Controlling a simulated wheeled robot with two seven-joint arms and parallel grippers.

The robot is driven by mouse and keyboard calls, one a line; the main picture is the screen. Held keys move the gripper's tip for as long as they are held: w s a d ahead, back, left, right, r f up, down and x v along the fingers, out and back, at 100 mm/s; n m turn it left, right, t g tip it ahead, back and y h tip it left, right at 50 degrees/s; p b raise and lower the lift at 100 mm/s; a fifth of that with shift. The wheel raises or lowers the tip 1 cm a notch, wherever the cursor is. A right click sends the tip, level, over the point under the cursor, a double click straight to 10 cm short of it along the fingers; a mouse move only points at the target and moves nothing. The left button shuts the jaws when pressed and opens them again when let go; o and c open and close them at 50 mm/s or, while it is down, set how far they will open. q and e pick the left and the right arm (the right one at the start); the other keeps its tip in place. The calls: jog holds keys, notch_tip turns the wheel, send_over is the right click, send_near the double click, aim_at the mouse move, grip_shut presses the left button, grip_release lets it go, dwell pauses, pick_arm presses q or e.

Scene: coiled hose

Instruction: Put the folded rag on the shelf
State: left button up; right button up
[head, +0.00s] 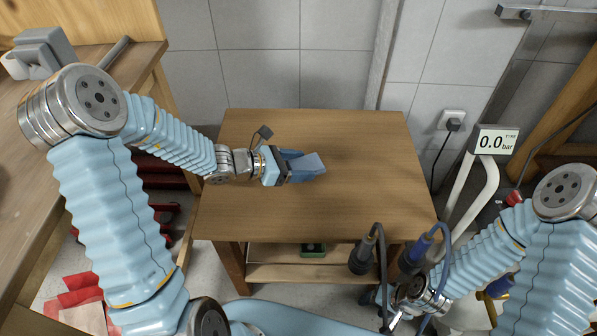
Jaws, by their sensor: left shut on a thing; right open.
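A small blue-grey folded rag (311,163) is in the jaws of my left gripper (297,165), over the middle of the wooden table top. I cannot tell whether the rag touches the table. My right gripper (392,318) is low at the bottom, in front of the table's right side, open and partly hidden by dark fittings and cables. The wooden lower shelf (285,273) shows under the table's front edge; its back part is hidden by the table top.
The table top (350,205) is otherwise bare. A small green box (313,249) sits under the table. A pressure display (495,141) on a white post stands at right. A workbench (30,170) is at left. Red cloths (75,293) lie at lower left.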

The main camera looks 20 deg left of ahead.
pick_arm(q)
jog(key=shift+f, duration=1.5)
jog(key=shift+f, duration=0.1)
jog(key=shift+f+b, duration=0.15)
jog(key=shift+b, duration=0.25)
jog(key=o, duration=1.1)
jog(key=shift+r+p, duration=0.25)
jog(key=shift+p, duration=0.05)
jog(key=shift+s+a+r, duration=0.15)
jog(key=shift+a, duration=0.15)
jog(key=v, duration=1.1)
jog(key=shift+s+p, duration=0.2)
jog(key=shift+p, duration=0.15)
